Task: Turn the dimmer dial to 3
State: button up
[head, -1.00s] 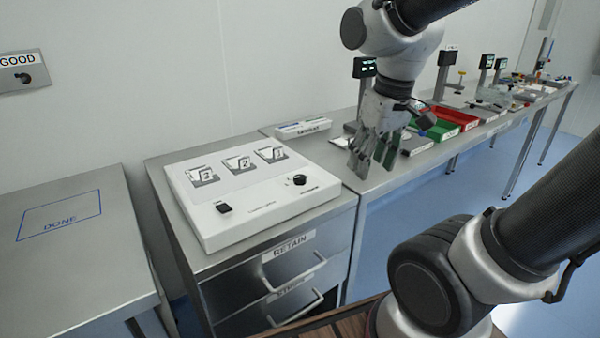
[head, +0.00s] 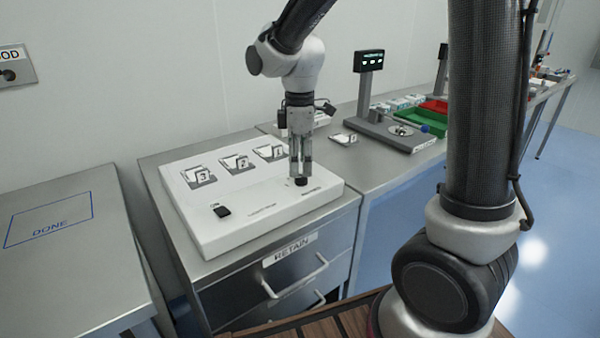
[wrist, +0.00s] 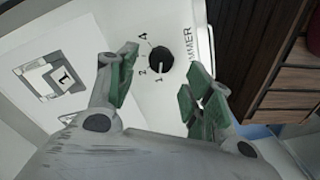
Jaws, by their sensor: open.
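The black dimmer dial (head: 301,181) sits at the right front of a white panel (head: 240,226) on the steel cabinet. It also shows in the wrist view (wrist: 160,60), with small printed marks around it and part of the word DIMMER beside it. My gripper (head: 300,170) points down just above the dial. In the wrist view, my open gripper (wrist: 161,72) has its green-padded fingers on either side of the dial with gaps. Contact cannot be told.
Numbered card holders (head: 236,164) line the panel's back, and a black switch (head: 221,211) is at its front left. A display stand (head: 366,75) stands behind on the right bench, near a green tray (head: 398,132). A steel table marked DONE (head: 50,220) is at left.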

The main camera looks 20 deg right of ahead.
aim_at(300, 176)
jog(key=shift+f, duration=1.85)
jog(key=shift+c, duration=0.3)
jog(key=c, duration=0.9)
jog(key=shift+c, duration=0.2)
